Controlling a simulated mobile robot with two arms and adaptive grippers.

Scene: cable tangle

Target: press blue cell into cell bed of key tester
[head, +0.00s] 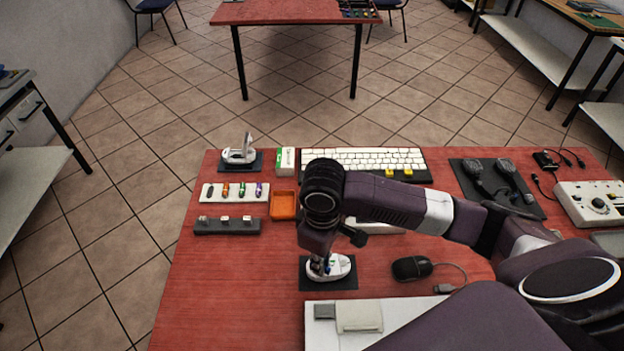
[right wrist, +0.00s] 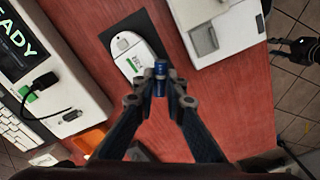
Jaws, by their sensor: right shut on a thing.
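The key tester (head: 342,264) is a small white rounded device on a dark mat near the middle of the red table. It also shows in the right wrist view (right wrist: 128,46), with a green-and-white area near my fingertips. My right gripper (right wrist: 160,72) is shut on the blue cell (right wrist: 160,86), a short dark blue cylinder. In the head view my right gripper (head: 320,266) is over the tester's left part. The fingers and cell hide part of the tester, so I cannot tell whether the cell touches its bed. A black gripper, apparently my left (right wrist: 298,48), shows at the right wrist view's edge; its jaws are unclear.
A white rack (head: 235,191) of coloured cells, a dark strip (head: 227,226) and an orange tray (head: 284,205) lie left. Another white device (head: 240,155) stands behind. A mouse (head: 411,268) is right of the tester; a pale board (head: 400,306) lies in front.

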